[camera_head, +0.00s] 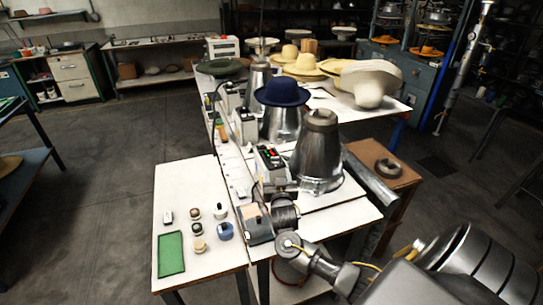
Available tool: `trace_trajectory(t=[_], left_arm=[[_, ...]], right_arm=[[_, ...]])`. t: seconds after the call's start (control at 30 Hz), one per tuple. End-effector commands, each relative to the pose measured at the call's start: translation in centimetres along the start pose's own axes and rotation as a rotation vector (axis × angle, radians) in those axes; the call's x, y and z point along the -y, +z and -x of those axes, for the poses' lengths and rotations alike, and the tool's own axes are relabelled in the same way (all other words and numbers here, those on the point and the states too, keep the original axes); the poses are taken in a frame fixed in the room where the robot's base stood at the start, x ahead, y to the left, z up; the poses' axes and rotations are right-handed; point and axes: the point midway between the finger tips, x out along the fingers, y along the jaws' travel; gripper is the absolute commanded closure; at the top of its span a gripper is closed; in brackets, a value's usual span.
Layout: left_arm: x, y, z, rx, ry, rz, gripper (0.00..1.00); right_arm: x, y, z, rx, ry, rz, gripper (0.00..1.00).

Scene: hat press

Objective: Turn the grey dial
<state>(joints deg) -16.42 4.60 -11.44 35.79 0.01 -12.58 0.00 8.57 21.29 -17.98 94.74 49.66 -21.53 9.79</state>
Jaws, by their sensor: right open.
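A control box (270,158) with red and green lights stands on the white bench, beside a metal cone-shaped hat press (318,155). I cannot make out the grey dial for certain at this size; the lower part of the box is partly hidden by my right arm. My right gripper (269,190) is open, close to the near side of this box. I cannot tell whether it touches the box. Its fingers are small and blend with the box. My left gripper is not in view.
A blue hat (282,91) sits on a second press behind. Straw hats (304,65) lie farther back. The floor at left is clear.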

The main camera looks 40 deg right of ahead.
Motion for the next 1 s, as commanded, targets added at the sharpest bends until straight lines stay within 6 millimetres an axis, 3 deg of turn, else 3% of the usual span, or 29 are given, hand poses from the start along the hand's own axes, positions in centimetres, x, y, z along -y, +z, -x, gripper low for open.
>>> trace_trajectory(t=[0.27,0.37,0.6,1.0], left_arm=[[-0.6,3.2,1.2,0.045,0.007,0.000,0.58],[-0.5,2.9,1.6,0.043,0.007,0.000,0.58],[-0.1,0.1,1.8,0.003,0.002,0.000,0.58],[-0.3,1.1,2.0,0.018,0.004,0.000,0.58]], right_arm=[[0.0,-0.3,-3.8,0.000,0.001,0.004,0.47],[-0.2,-0.3,-5.8,0.001,0.002,0.004,0.47],[-0.2,-0.1,-9.2,0.001,0.002,0.002,0.47],[-0.2,0.1,-10.6,0.003,0.000,0.001,0.47]])
